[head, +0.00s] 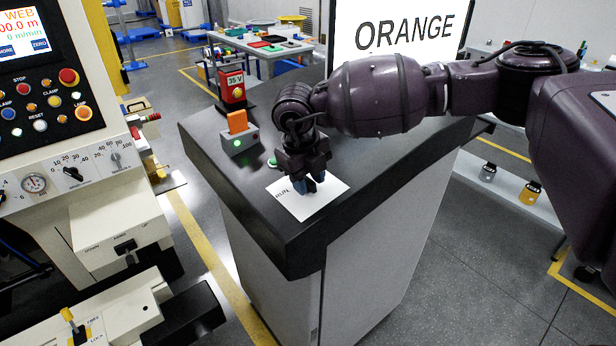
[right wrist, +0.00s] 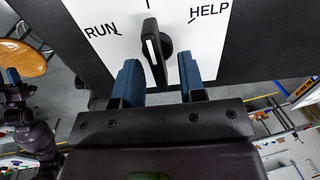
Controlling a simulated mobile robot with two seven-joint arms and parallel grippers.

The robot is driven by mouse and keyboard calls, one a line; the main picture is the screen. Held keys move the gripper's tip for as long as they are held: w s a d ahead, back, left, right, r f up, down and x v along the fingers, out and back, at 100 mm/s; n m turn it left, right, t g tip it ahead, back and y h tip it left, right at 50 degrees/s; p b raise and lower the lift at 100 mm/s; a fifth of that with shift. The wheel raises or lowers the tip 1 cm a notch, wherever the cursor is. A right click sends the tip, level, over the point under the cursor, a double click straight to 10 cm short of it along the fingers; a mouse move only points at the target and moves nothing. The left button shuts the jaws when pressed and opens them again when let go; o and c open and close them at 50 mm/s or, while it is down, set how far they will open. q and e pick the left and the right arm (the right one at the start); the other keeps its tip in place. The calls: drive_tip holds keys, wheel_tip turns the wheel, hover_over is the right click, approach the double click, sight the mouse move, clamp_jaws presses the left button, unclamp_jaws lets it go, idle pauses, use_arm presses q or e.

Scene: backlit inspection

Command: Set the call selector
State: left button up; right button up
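The call selector is a black knob (right wrist: 153,42) with a pale stripe, on a white plate (right wrist: 108,15) marked RUN at left and HELP at right in the right wrist view. The knob stands nearly upright in that view, between the two words. My right gripper (right wrist: 160,78) is open, its blue fingers on either side of the knob's near end with gaps to both. In the head view my right gripper (head: 308,184) points down over the plate (head: 322,204) and hides the knob. RUN shows at the plate's left.
On the dark console top (head: 265,235) stand a grey box with an orange paddle (head: 238,122) and a red box marked 35 V (head: 234,84). A screen (head: 400,30) behind reads ORANGE. A machine panel (head: 50,100) with buttons stands at left.

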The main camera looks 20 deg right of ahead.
drive_tip(key=shift+f, duration=0.1)
clamp_jaws()
